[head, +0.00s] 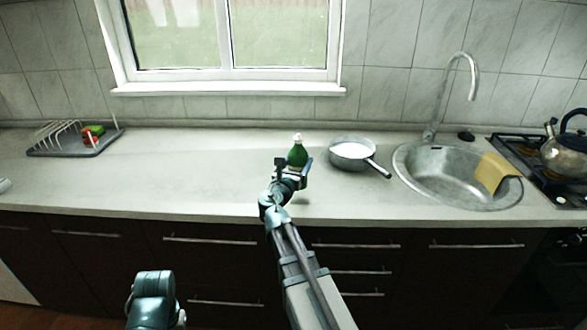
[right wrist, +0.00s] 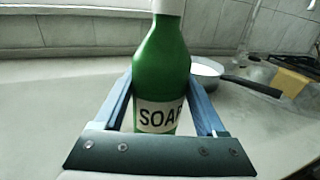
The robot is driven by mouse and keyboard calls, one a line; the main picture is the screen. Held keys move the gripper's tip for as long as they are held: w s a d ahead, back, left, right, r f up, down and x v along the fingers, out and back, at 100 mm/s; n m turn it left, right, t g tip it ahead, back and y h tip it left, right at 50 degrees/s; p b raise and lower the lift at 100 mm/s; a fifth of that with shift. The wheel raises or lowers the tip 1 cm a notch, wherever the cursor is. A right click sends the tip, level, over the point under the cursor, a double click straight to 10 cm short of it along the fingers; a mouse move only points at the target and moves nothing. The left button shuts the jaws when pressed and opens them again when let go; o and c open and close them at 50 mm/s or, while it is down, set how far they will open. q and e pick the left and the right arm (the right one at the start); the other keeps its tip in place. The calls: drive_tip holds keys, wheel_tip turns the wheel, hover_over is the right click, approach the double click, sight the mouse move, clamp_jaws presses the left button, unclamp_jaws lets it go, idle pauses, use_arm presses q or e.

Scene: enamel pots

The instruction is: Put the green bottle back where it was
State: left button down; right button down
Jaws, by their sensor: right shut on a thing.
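The green bottle (head: 297,156) has a white cap and stands upright over the counter, left of the pan. In the right wrist view the bottle (right wrist: 162,65) shows a white label reading "SOAP", cut off at its right side. My right gripper (head: 295,172) is shut on the bottle, with one blue finger on each side of it. The bottle's base is hidden behind the gripper, so I cannot tell whether it touches the counter.
A grey pan (head: 352,161) with a dark handle sits just right of the bottle. Further right are a sink (head: 425,185) with a yellow cloth (head: 492,172) on its rim and a kettle (head: 565,152) on the stove. A dish rack (head: 62,148) stands far left. The counter (head: 180,175) between is clear.

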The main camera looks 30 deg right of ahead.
sight(296, 169)
drive_tip(key=shift+w+d+f, duration=0.1)
drive_tip(key=shift+w+d, duration=0.05)
drive_tip(key=shift+w, duration=0.4)
drive_tip(key=shift+w+d+f, duration=0.1)
drive_tip(key=shift+w, duration=0.45)
drive_tip(key=shift+s, duration=0.1)
wheel_tip(296, 169, down, 3)
drive_tip(key=b, duration=0.3)
drive_tip(key=shift+f+b, duration=0.15)
drive_tip(key=shift+b, duration=0.15)
drive_tip(key=shift+f, duration=0.1)
drive_tip(key=shift+f, duration=0.15)
unclamp_jaws()
